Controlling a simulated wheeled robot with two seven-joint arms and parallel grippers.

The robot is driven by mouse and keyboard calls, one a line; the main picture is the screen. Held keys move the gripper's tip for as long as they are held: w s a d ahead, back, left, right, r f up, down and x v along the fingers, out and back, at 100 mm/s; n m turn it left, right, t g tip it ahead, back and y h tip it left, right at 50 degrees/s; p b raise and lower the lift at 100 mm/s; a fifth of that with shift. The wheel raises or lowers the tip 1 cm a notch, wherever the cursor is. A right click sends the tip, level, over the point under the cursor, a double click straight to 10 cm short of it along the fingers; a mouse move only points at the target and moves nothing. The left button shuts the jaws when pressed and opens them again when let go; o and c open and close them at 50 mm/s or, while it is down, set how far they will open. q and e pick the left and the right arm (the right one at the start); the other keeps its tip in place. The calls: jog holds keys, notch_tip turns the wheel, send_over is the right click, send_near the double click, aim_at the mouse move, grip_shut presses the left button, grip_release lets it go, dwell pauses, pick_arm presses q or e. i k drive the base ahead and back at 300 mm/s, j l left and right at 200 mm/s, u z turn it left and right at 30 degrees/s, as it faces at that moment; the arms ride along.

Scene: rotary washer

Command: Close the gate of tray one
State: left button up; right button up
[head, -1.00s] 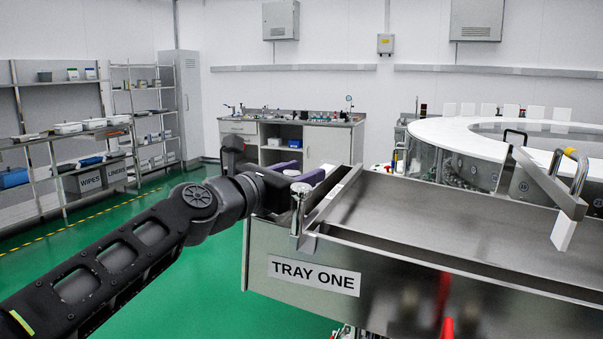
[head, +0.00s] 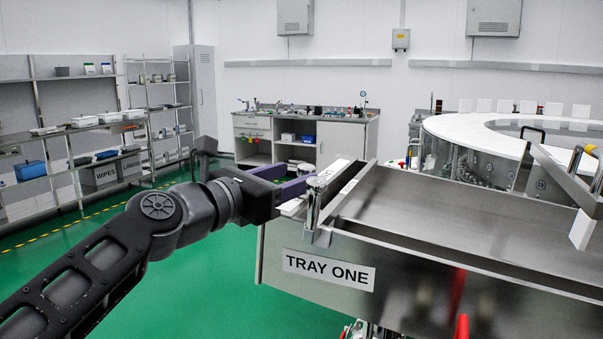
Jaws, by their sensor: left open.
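Tray one (head: 440,215) is a long steel tray with a "TRAY ONE" label (head: 328,270) on its front side. At its left end stands an upright metal handle (head: 318,195) beside a narrow crosswise bar with a white strip (head: 345,185). I cannot tell for sure whether this is the gate. My left gripper (head: 293,180) is open, with purple fingers pointing right, just left of the handle. The handle partly hides the fingertips, and I cannot tell whether they touch it. My right gripper is not in view.
A raised bar with handles (head: 567,178) and a white plate crosses the tray's right end. The round washer table (head: 470,135) stands behind it. A workbench (head: 300,140) and shelves (head: 85,130) are at the back and left. Green floor left of the tray is clear.

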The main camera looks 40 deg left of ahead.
aim_at(589, 198)
jog(key=k+l, duration=0.1)
jog(key=k, duration=0.9)
